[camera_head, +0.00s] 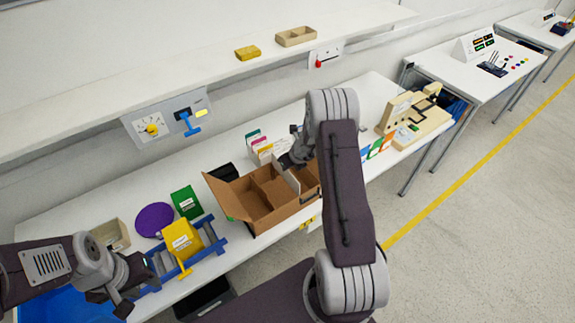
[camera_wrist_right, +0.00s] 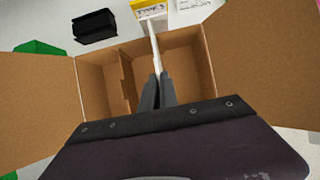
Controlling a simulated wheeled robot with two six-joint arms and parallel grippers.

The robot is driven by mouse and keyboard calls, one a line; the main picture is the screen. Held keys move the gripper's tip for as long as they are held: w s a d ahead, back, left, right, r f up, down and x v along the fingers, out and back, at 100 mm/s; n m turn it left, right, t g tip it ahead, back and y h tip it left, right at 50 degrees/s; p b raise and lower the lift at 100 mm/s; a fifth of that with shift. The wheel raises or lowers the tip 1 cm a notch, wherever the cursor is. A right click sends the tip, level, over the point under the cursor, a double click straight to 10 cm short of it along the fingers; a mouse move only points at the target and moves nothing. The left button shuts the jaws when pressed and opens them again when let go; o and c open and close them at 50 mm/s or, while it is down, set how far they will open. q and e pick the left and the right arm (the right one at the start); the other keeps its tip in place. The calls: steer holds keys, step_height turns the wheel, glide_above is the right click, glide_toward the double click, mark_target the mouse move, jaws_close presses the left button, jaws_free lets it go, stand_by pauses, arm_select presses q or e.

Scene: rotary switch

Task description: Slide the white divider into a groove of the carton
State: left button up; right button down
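The brown carton (camera_head: 232,196) stands open on the long table, flaps spread. It fills much of the right wrist view (camera_wrist_right: 97,82), with a brown partition (camera_wrist_right: 124,72) inside on the left. My right gripper (camera_wrist_right: 156,92) is over the carton, its fingers closed on the white divider (camera_wrist_right: 154,48). The divider stands edge-on to that camera, crossing the line of the far wall; I cannot tell whether its lower edge is in a groove. In the head view my right arm partly hides carton and gripper. My left gripper (camera_head: 110,302) is apart from the carton, open and empty at the lower left.
A blue rack (camera_head: 212,246) with a yellow box (camera_head: 181,239) stands left of the carton. A green box (camera_head: 186,202) and a purple disc (camera_head: 154,219) lie behind it. A black holder (camera_wrist_right: 94,26) and a yellow card (camera_wrist_right: 148,7) sit beyond the carton. A wooden fixture (camera_head: 425,120) is to the right.

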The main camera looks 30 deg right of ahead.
mark_target(288, 183)
steer(key=shift+f+b, duration=4.6)
steer(key=shift+f, duration=0.15)
steer(key=c, duration=1.6)
jaws_free()
steer(key=shift+o, duration=0.2)
step_height(288, 183, up, 8)
steer(key=p, duration=0.7)
steer(key=shift+r+p, duration=0.15)
steer(key=shift+p, duration=0.25)
